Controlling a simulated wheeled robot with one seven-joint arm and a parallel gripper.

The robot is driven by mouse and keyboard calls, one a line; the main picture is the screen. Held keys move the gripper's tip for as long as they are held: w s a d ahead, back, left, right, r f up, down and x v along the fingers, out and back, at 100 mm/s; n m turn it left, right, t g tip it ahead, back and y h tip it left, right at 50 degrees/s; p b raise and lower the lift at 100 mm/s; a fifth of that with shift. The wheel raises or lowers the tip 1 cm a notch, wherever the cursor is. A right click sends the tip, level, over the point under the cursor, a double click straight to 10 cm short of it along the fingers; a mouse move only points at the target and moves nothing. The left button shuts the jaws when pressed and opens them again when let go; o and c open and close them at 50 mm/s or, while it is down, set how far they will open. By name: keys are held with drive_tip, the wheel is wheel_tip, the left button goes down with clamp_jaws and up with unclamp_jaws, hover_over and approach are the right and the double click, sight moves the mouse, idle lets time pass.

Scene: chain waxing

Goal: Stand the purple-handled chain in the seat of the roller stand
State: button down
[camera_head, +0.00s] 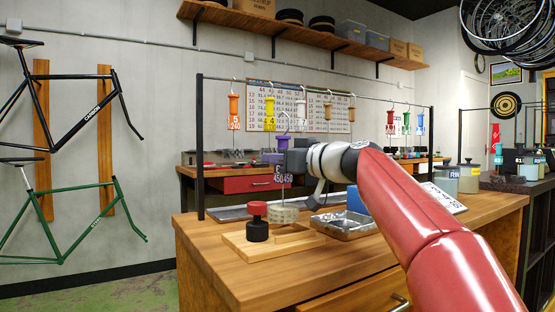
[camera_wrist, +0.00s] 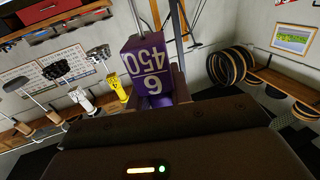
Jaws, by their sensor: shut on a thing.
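The purple-handled chain hangs from my gripper (camera_head: 291,161); its purple handle (camera_head: 283,142) shows just left of the jaws. In the wrist view its purple block (camera_wrist: 150,68), marked 6 and 450, sits between the fingers. A numbered tag (camera_head: 283,178) shows below the jaws. A pale round coil (camera_head: 283,212) is lower down, over the back of a wooden base (camera_head: 240,247); I cannot tell whether it touches. The base, apparently the roller stand, carries a black roller with a red top (camera_head: 257,221) and has a framed recess (camera_head: 300,240) at right.
A metal tray (camera_head: 345,227) lies right of the base, with a blue block (camera_head: 356,200) behind it. A rack post (camera_head: 200,150) stands at left. Other handled chains, orange (camera_head: 234,110) and yellow (camera_head: 270,113) among them, hang behind. The bench front (camera_head: 215,270) is clear.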

drive_tip(key=shift+s+d+r, duration=0.1)
drive_tip(key=shift+d, duration=0.1)
drive_tip(key=shift+b, duration=0.35)
drive_tip(key=shift+f+b, duration=1.45)
drive_tip(key=shift+f, duration=0.05)
drive_tip(key=c, duration=1.2)
unclamp_jaws()
drive_tip(key=shift+c, duration=0.2)
drive_tip(key=shift+o, duration=0.3)
